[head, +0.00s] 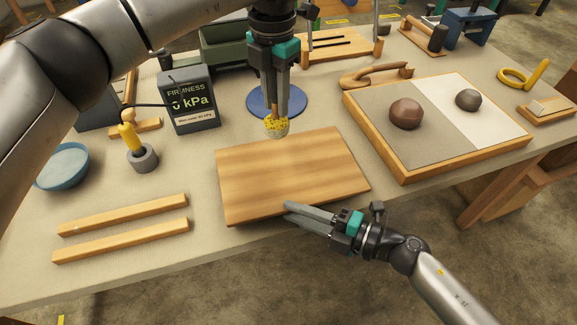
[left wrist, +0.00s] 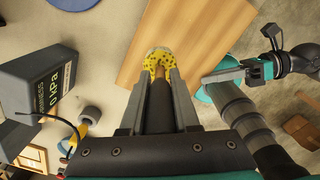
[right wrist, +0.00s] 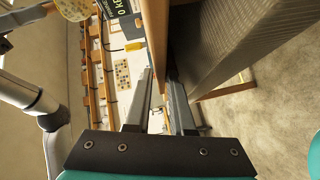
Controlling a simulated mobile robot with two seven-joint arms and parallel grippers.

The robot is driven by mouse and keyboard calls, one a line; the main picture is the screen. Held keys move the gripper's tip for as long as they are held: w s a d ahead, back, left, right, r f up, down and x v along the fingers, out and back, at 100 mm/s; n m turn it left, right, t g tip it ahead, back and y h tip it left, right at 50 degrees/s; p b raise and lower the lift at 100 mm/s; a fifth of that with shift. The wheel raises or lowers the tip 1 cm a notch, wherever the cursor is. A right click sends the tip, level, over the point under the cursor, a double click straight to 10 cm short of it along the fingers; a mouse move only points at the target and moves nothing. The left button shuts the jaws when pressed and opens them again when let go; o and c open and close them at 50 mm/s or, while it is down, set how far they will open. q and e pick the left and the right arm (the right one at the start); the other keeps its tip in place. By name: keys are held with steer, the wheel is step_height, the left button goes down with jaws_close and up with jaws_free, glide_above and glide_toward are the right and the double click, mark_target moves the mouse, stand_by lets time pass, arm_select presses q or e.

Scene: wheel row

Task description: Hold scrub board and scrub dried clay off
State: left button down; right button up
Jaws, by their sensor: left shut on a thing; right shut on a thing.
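The scrub board (head: 290,180) is a flat light-brown wooden board near the table's front middle. Its surface shows wood grain; I cannot make out distinct dried clay on it. My right gripper (head: 290,208) is shut on the board's front edge, and the right wrist view shows the board edge-on (right wrist: 154,35) between the fingers.
A blue disc (head: 262,103) lies behind the sponge. A firmness gauge (head: 188,100), a yellow-handled tool (head: 130,138) in a grey holder, a blue bowl (head: 62,167) and two wooden strips (head: 122,215) are left. A wood-framed tray (head: 450,160) with two clay lumps stands right.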

steer(key=shift+c, duration=0.7)
steer(key=o, duration=0.9)
steer(key=shift+c, duration=0.2)
steer(key=shift+s+d, duration=0.25)
steer(key=shift+d, duration=0.2)
steer(key=v, duration=0.6)
